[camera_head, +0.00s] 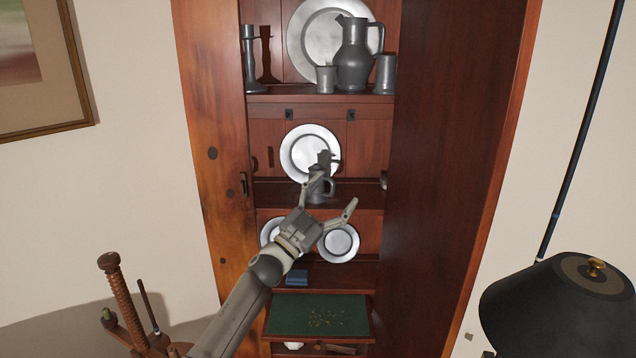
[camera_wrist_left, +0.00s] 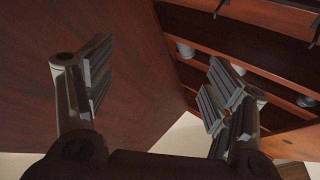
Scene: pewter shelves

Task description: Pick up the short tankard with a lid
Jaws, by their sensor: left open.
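A short grey pewter tankard (camera_head: 320,188) with a handle on its right stands on the middle cabinet shelf, in front of a round plate. A lid seems to top it, though its outline blends with a dark shape on the plate behind. My left gripper (camera_head: 329,203) is open in front of the cabinet. In the head view its fingers spread around the tankard's lower part; I cannot tell the gap in depth. In the left wrist view the open fingers (camera_wrist_left: 162,85) have nothing between them, and the tankard cannot be made out. My right gripper is not in view.
The wooden cabinet's tall sides flank narrow shelves. The upper shelf (camera_head: 300,98) holds a pitcher (camera_head: 354,62), cups, a candlestick and a large plate. Plates (camera_head: 339,243) stand on the lower shelf, above a green board (camera_head: 320,314). A black lamp (camera_head: 560,305) stands at right.

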